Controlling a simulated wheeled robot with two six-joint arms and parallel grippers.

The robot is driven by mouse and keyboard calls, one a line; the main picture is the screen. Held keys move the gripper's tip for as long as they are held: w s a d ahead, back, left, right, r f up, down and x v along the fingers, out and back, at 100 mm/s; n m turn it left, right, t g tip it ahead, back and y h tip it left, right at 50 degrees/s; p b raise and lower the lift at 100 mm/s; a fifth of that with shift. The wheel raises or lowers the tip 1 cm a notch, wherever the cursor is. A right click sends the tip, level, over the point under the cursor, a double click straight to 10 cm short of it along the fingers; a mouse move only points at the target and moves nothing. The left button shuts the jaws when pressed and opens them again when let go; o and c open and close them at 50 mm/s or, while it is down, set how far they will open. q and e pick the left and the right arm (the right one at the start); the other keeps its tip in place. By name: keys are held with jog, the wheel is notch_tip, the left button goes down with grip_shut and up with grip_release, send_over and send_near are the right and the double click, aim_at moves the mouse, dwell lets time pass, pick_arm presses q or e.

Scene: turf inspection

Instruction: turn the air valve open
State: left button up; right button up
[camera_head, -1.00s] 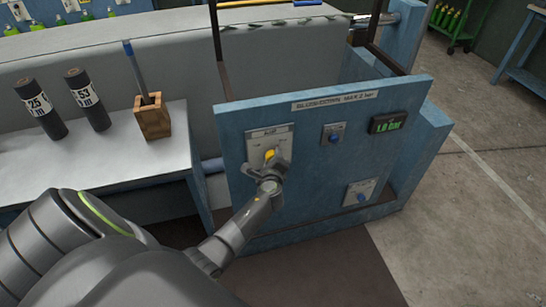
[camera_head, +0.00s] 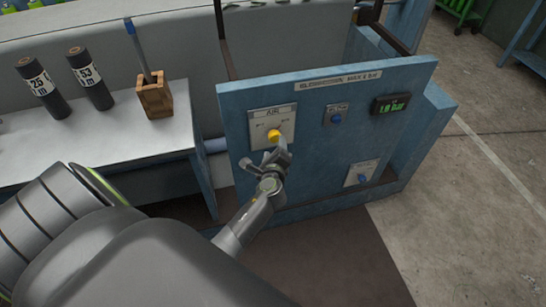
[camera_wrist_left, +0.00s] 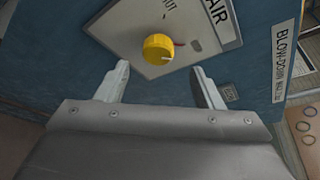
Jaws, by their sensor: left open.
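The air valve is a yellow knob (camera_head: 273,135) on a pale plate (camera_head: 262,121) labelled AIR, at the left of the blue panel (camera_head: 300,150). In the left wrist view the yellow knob (camera_wrist_left: 158,48) shows a pale pointer line, with a red mark beside it. My left gripper (camera_head: 265,155) is open just below the knob in the head view. In the left wrist view its two fingertips (camera_wrist_left: 162,80) are spread apart, with the knob ahead and between their lines; nothing is between the fingers. My right gripper is not in view.
The panel also has a blue button (camera_head: 336,118), a green-lit display (camera_head: 396,105) and a lower blue knob (camera_head: 362,177). A grey bench (camera_head: 100,145) at left holds two dark cylinders (camera_head: 91,78) and a wooden block (camera_head: 155,96) with a blue-tipped tool.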

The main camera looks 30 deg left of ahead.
pick_arm(q)
jog(key=v, duration=1)
jog(key=s+d+f+n+g+h, duration=0.1)
jog(key=s+f+n+g+h, duration=0.45)
jog(key=f, duration=0.85)
jog(key=s+d+f+n, duration=0.1)
jog(key=s+f+n, duration=0.2)
jog(key=s+f, duration=0.8)
jog(key=s+a+f+n+g, duration=0.1)
jog(key=s+f+n+g, duration=0.2)
jog(key=s, duration=0.8)
jog(key=s+a+f+n+g+h, duration=0.1)
jog(key=s+a+f+n+g, duration=0.1)
jog(key=s+f+n, duration=0.6)
jog(key=s+f+g, duration=0.1)
jog(key=s+f, duration=0.3)
jog(key=shift+a+f, duration=0.2)
jog(key=shift+f, duration=0.05)
jog(key=shift+h, duration=0.25)
